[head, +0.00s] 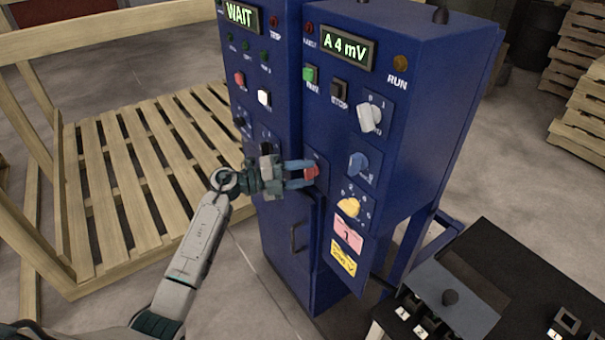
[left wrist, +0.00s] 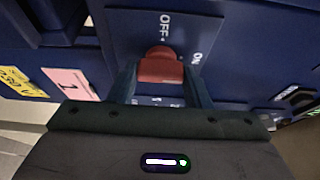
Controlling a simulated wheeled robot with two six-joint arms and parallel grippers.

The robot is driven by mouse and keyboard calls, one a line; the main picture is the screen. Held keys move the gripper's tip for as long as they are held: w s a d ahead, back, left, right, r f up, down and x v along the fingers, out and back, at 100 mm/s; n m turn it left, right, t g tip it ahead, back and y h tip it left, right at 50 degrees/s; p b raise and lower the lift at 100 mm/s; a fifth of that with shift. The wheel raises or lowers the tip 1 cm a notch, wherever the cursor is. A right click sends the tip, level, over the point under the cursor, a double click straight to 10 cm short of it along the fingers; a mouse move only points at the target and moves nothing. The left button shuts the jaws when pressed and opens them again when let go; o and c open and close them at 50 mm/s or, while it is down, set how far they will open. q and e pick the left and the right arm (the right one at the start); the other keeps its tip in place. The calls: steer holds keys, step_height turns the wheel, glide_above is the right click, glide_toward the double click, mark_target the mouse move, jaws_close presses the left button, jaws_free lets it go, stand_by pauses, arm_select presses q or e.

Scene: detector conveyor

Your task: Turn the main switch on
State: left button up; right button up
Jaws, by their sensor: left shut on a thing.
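The main switch is a red rotary knob (head: 311,172) low on the blue cabinet's front (head: 325,120). In the left wrist view the red knob (left wrist: 160,68) sits on a blue plate with the words OFF and ON. Its upper end appears to point toward OFF; ON is to the right. My left gripper (head: 305,174) reaches in from the left and is shut on the knob, one finger on each side. The fingers also show in the left wrist view (left wrist: 162,84). My right gripper is not in view.
Other controls sit close by: a white knob (head: 369,117), a blue knob (head: 359,164) and a yellow knob (head: 349,207). Displays read WAIT (head: 240,15) and A 4 mV (head: 347,48). A wooden pallet (head: 130,180) stands left. A dark switch panel (head: 510,285) is at lower right.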

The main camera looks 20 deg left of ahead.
arm_select(q)
steer(key=o, duration=1)
steer(key=b+v, duration=0.3)
steer(key=v, duration=0.7)
steer(key=shift+s+a+b, duration=0.2)
steer(key=shift+a+b, duration=0.15)
